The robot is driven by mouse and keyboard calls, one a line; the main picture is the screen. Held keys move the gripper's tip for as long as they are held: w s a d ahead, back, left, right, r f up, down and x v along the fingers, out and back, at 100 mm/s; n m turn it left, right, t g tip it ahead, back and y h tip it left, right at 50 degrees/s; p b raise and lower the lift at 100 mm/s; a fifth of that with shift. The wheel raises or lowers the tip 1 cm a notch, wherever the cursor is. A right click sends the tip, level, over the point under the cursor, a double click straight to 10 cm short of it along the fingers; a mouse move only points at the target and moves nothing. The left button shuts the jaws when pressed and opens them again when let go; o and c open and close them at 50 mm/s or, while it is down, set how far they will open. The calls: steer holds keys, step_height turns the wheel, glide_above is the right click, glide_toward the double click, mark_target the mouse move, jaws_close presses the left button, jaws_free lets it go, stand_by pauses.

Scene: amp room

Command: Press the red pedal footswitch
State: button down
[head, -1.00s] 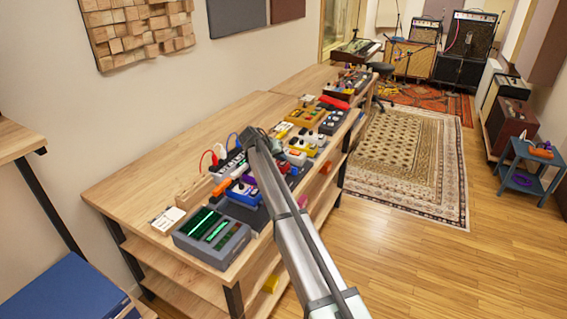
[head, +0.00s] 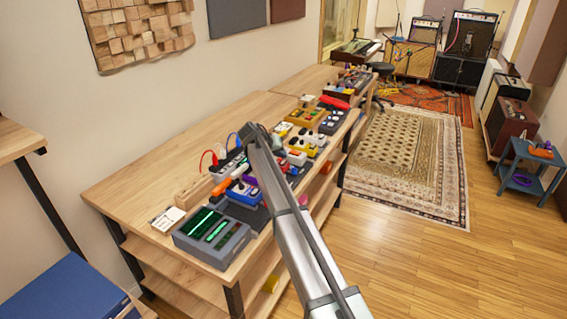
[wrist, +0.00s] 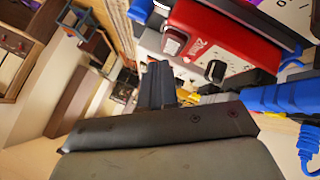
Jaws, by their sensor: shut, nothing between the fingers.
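The red pedal (wrist: 228,36) fills the upper right of the wrist view, with white lettering and a pale panel with a dark knob (wrist: 215,71). A metal-rimmed part that looks like its footswitch (wrist: 174,42) stands at its left end. My gripper (wrist: 157,66) is shut and empty, with its dark fingers just below that part in the picture. I cannot tell whether they touch it. In the head view my gripper (head: 250,134) is over the pedal row on the wooden bench. I cannot pick out this red pedal there; my arm covers part of the row.
Several pedals crowd the wooden bench (head: 140,180) around my gripper. A grey unit with green displays (head: 212,240) sits at the near end. A blue plug and cable (wrist: 285,99) lie close by on the right in the wrist view. Open floor lies right of the bench.

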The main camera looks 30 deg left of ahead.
mark_target(281, 162)
steer(key=shift+r, duration=2.5)
